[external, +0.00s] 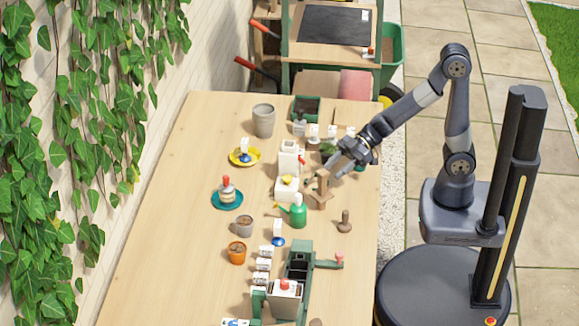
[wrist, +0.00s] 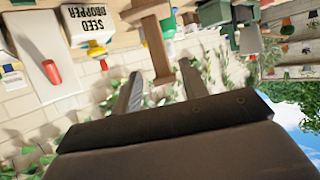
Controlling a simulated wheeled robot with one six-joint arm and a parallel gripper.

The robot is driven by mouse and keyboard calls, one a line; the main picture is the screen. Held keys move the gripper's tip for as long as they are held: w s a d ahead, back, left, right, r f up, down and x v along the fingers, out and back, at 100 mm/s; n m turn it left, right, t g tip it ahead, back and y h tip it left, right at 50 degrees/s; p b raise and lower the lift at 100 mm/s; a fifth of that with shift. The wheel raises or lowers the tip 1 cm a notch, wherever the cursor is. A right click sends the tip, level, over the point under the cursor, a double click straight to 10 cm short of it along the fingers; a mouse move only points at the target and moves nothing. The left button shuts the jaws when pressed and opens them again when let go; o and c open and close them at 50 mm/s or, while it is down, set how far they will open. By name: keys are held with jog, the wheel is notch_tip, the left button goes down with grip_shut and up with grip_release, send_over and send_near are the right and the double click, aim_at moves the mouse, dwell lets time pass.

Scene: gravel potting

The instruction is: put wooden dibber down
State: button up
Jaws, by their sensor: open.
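My gripper (external: 338,168) is open above the right part of the table. In the wrist view its two fingers (wrist: 163,84) stand apart. A brown wooden piece (wrist: 160,45) with a crossbar shows between and beyond the fingertips; I cannot tell whether it touches them. In the external view a wooden upright piece (external: 320,188) stands just left of and below my gripper; I cannot tell whether this is the dibber, its stand or both. A smaller brown knobbed object (external: 345,222) stands alone on the table nearer the camera.
A white seed dropper box (wrist: 88,25) is close to the wooden piece. A green press-like device (external: 300,260) stands in front.

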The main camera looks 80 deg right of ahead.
jog(key=shift+p+v, duration=0.4)
jog(key=shift+v, duration=1.7)
jog(key=shift+f, duration=0.1)
